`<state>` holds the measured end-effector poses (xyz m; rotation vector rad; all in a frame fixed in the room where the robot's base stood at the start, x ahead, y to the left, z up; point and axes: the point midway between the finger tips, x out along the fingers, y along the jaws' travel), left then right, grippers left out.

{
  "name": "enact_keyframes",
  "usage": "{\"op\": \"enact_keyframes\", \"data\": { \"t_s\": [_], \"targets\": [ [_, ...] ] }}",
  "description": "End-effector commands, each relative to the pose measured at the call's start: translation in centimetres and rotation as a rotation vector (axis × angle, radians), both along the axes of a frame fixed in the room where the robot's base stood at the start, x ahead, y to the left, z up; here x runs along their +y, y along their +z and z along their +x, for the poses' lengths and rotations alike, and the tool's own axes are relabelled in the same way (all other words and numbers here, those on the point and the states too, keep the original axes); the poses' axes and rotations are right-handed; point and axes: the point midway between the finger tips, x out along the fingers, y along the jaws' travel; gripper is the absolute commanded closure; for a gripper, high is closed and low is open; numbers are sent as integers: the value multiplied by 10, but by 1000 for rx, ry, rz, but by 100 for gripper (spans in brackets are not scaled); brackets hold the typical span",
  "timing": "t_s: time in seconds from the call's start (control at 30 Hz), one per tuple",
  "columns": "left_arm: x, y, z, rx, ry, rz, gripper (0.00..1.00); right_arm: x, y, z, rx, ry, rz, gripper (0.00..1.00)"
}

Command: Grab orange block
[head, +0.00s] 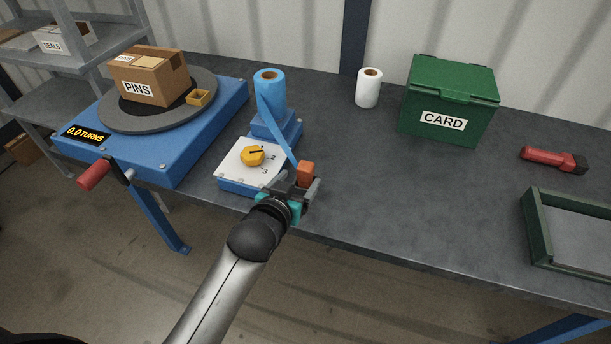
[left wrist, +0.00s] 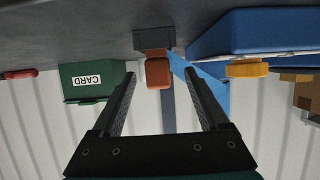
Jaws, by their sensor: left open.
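The orange block (head: 306,173) is at the front edge of the table in the head view, beside the end of a blue strap (head: 277,128). My left gripper (head: 297,187) is open right at the block and partly covers its lower part. In the left wrist view, which is upside down, the block (left wrist: 158,73) shows between the two spread fingers, with space on both sides. A dark mount (left wrist: 154,40) is next to it. The fingers are not closed on the block. My right gripper is not in view.
A blue unit with a white dial plate (head: 238,172) and yellow knob (head: 252,156) stands close left of my gripper. A turntable (head: 160,112) carries a PINS box (head: 148,77). A green CARD box (head: 449,99) stands at the back.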

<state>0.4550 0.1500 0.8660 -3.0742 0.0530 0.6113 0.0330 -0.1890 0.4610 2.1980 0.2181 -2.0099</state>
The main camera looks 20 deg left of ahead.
Motion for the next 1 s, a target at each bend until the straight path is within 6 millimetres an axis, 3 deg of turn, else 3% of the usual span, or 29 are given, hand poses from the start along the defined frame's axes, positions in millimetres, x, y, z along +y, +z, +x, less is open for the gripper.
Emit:
{"op": "enact_keyframes", "data": {
  "t_s": [0.33, 0.67, 1.0],
  "targets": [
    [-5, -18, 38, -1, 0, 0, 22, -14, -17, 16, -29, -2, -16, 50],
    [-5, -19, 43, 0, 0, -1, 22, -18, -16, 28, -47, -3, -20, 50],
    [-5, -19, 42, 0, 0, 0, 61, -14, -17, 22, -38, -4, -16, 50]
  ]
}}
